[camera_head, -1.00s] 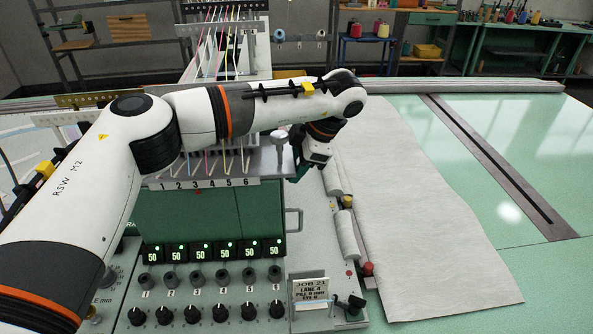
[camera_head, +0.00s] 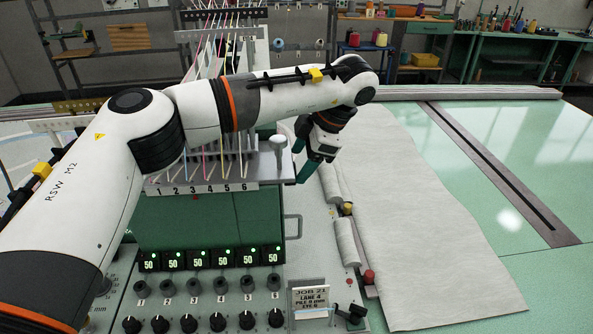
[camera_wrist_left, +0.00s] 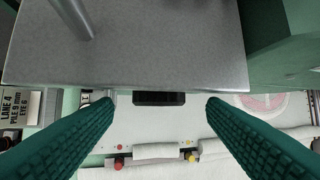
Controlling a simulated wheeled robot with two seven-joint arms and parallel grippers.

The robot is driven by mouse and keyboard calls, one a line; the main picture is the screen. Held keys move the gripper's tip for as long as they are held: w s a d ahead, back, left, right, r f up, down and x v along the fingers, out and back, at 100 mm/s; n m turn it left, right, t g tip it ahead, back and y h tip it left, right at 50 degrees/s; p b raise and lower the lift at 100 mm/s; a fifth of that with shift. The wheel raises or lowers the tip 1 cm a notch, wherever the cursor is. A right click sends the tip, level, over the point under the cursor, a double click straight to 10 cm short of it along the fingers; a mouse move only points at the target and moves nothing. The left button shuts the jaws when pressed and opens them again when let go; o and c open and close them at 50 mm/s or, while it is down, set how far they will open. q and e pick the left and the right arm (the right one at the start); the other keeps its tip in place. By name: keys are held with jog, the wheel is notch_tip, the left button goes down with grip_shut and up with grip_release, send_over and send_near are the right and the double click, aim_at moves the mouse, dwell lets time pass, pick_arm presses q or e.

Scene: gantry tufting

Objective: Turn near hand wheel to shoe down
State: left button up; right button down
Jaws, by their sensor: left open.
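My left gripper (camera_head: 305,172) hangs right of the grey needle plate, fingers pointing down. In the left wrist view its teal fingers (camera_wrist_left: 159,106) are apart with nothing between them. I cannot clearly make out the near hand wheel or the shoe. A pale pink ring (camera_wrist_left: 262,103) shows in the left wrist view beyond the right finger, partly covered; I cannot tell whether it is a wheel. A small black crank (camera_head: 350,312) sits by the job card. A red knob (camera_head: 368,277) and a yellow knob (camera_head: 347,209) stand beside white rollers (camera_head: 346,240). My right gripper is out of view.
The grey plate (camera_wrist_left: 130,45) fills the top of the left wrist view, close to the fingers. Grey cloth (camera_head: 420,220) lies to the right. A job card (camera_head: 309,298) stands in front.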

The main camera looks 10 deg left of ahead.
pick_arm(q)
jog(key=w+b+v, duration=0.1)
jog(key=v, duration=0.7)
jog(key=shift+s+d+r+b, duration=0.2)
jog(key=shift+s+r+b, duration=0.15)
jog(key=shift+s, duration=0.2)
jog(key=shift+f, duration=0.1)
